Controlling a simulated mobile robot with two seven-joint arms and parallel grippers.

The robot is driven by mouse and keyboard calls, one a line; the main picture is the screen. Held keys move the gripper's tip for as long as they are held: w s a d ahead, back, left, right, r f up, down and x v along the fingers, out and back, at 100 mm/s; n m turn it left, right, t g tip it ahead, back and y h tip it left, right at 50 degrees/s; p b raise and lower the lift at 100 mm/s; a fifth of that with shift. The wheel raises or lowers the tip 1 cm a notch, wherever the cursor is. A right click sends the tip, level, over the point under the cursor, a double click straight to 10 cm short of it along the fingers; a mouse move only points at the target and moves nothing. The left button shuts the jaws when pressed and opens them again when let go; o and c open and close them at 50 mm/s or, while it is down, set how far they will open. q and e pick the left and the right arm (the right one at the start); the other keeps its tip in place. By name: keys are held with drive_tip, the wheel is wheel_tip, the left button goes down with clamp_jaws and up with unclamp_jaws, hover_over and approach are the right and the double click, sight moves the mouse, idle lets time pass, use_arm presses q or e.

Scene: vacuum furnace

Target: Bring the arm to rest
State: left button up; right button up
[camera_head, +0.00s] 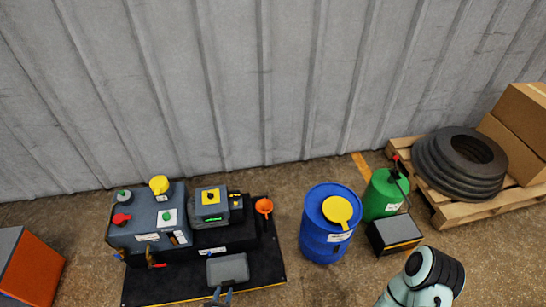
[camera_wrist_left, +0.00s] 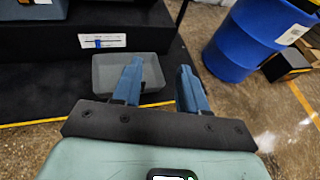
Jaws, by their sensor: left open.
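My left gripper (camera_head: 218,296) shows at the bottom edge of the head view, just in front of a grey bin (camera_head: 228,268). In the left wrist view its two blue fingers (camera_wrist_left: 160,78) are apart, with nothing between them. The left finger overlaps the bin (camera_wrist_left: 103,76) in that picture; I cannot tell whether they touch. Most of my left arm is out of the head view. A pale green link of my other arm (camera_head: 425,280) shows at the bottom right, and its gripper is out of view.
The furnace machine (camera_head: 148,232) stands on a black platform (camera_head: 150,290) with yellow edging. To its right are a blue barrel (camera_head: 318,245), a green canister (camera_head: 380,198) and a dark box (camera_head: 394,234). A pallet (camera_head: 450,214) holds tyres (camera_head: 450,175) and cartons. An orange cabinet (camera_head: 32,275) is far left.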

use_arm(q)
drive_tip(key=d+r+m+g+h, duration=0.35)
drive_tip(key=d+m+h, duration=0.3)
drive_tip(key=d, duration=0.45)
drive_tip(key=s+d+r+m+g+h+p, duration=0.1)
drive_tip(key=s+d+r+m+g+h, duration=0.1)
drive_tip(key=s+d+r+m+g, duration=0.4)
drive_tip(key=s+d+r+m+g+h+p, duration=0.15)
drive_tip(key=s+m+g, duration=0.25)
drive_tip(key=s, duration=0.4)
drive_tip(key=s+a+r+m+g+y, duration=0.4)
drive_tip(key=s+m, duration=0.3)
drive_tip(key=a+r+m+t+y+p, duration=0.2)
drive_tip(key=a+r+m, duration=0.3)
drive_tip(key=r+m, duration=0.3)
drive_tip(key=shift+s+r+y, duration=0.3)
drive_tip(key=shift+s+y, duration=0.05)
drive_tip(key=shift+y, duration=0.55)
use_arm(e)
drive_tip(key=w+r, duration=0.3)
drive_tip(key=r, duration=0.2)
drive_tip(key=shift+w+r, duration=0.25)
use_arm(q)
drive_tip(key=shift+a+t, duration=0.1)
drive_tip(key=shift+t, duration=0.15)
use_arm(e)
drive_tip(key=shift+a, duration=0.1)
